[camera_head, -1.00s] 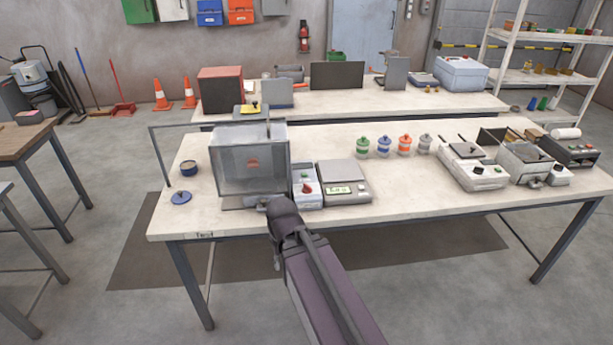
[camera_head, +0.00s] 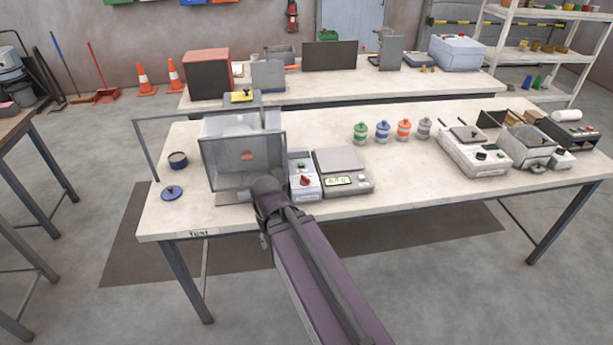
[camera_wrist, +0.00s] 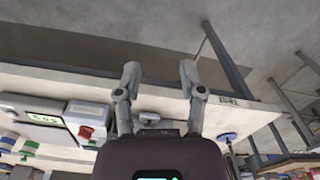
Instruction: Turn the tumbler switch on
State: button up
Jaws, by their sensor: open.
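A small white box with a red switch knob (camera_head: 305,180) stands on the front bench, between the clear-walled chamber (camera_head: 235,165) and a scale. I take this knob to be the tumbler switch; whether it is on or off is too small to tell. The knob also shows in the wrist view (camera_wrist: 86,132), left of my fingers. My gripper (camera_wrist: 158,72) is open and empty, its two fingers apart over the bench's front edge. It is apart from the knob. In the head view my arm's end is in front of the chamber's lower right corner and hides the fingers.
The scale (camera_head: 343,170) stands right of the switch box. A blue lid (camera_head: 172,192) and small pot (camera_head: 178,160) lie left of the chamber. Several coloured jars (camera_head: 382,131) stand further back. The front bench (camera_head: 410,188) has bare room right of the scale.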

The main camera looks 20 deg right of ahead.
jog(key=shift+w, duration=0.1)
jog(key=n+t+y+p, duration=0.1)
jog(key=n+t+p, duration=0.25)
jog(key=p, duration=0.25)
send_near(305, 177)
jog(key=s+v, duration=0.1)
jog(key=v, duration=0.3)
jog(key=shift+w+d+f+m+t, duration=0.1)
jog(key=shift+d+f+m+t, duration=0.05)
jog(key=shift+m+t, duration=0.25)
jog(key=shift+f, duration=0.1)
jog(key=b+x, duration=1.3)
jog(key=shift+w+f, duration=0.1)
jog(key=shift+f, duration=0.2)
jog(key=shift+c, duration=0.2)
grip_shut()
